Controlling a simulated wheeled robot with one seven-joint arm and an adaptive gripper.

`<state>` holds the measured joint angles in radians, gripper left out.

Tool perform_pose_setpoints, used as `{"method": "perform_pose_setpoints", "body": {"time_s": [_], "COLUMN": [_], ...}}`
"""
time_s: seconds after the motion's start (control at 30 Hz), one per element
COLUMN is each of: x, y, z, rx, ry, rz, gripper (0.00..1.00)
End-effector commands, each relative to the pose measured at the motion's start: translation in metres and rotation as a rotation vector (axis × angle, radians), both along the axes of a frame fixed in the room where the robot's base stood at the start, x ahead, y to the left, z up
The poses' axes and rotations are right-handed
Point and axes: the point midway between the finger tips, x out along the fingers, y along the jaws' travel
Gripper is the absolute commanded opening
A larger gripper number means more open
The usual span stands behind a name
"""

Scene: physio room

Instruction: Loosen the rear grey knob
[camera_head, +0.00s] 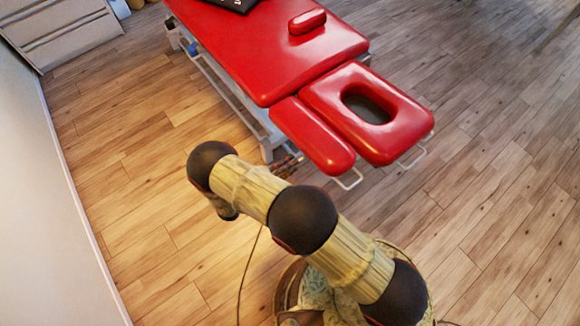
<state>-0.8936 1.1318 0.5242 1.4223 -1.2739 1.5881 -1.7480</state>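A red treatment table (250,55) stands at the upper middle, with a separate head section (325,85) that has an oval face hole. A narrow red armrest pad (312,135) lies along the left of the head section. I cannot make out the rear grey knob. Small dark and reddish parts (287,165) show low beside the table's frame, too small to identify. My arm (303,219) reaches from the lower right towards the upper left and bends down at its far joint. My gripper cannot be made out; my own arm links may hide it.
A pale metal frame (228,98) runs under the table. Thin white handles (350,180) stick out below the pads. A small red cushion (307,21) lies on the table. A drawer cabinet (62,32) and wall (35,190) bound the left. Wooden floor is free at right.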

Motion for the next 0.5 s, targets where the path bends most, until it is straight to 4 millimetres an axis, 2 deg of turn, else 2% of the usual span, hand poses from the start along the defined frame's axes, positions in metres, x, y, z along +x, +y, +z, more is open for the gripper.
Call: {"method": "perform_pose_setpoints", "body": {"time_s": [0.3,0.5], "x": [-0.0004,-0.0005], "y": [-0.0003,-0.0005], "z": [0.0002,0.0002], "rx": [0.000,-0.001], "ry": [-0.001,-0.001], "rz": [-0.001,-0.002], "gripper": [0.59,0.59]}}
